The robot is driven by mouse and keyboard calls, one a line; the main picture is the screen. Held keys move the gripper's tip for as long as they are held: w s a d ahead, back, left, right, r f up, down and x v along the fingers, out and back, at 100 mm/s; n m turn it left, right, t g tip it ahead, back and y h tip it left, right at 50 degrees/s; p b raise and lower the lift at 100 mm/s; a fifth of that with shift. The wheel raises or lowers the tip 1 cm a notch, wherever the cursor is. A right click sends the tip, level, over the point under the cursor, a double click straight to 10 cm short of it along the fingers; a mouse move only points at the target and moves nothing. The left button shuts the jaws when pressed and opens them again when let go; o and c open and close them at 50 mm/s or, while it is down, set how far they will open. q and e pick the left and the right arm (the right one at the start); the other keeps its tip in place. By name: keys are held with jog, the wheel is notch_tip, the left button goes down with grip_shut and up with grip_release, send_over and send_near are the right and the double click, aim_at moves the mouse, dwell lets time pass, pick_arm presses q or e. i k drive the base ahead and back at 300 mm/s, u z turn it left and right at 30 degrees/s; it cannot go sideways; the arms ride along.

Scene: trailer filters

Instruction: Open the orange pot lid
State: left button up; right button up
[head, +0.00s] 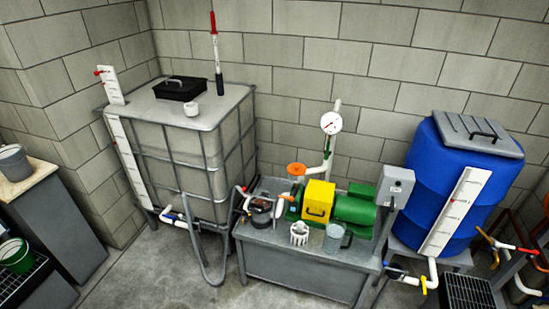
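An orange round piece (296,169) sits beside the white pipe above the left end of the green pump (352,211). It is the plainest orange disc here, but I cannot tell whether it is the pot lid or a valve wheel. A small dark pot (262,211) with a dull, brownish top stands on the left part of the grey bench (315,260). It joins orange-brown pipework beside the pump. Whether its top is shut is too small to tell. Neither of my grippers is in view.
On the bench stand a white slotted basket (299,232), a clear jug (334,238) and a yellow guard (318,200). A caged tank (180,150) stands left and a blue barrel (450,190) right. A grey control box (396,186) rises behind the bench's right end.

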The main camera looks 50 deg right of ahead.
aim_at(295, 169)
jog(key=z, duration=0.35)
jog(key=i, duration=0.95)
jog(key=z, duration=1.3)
jog(key=i, duration=0.65)
jog(key=z, duration=0.7)
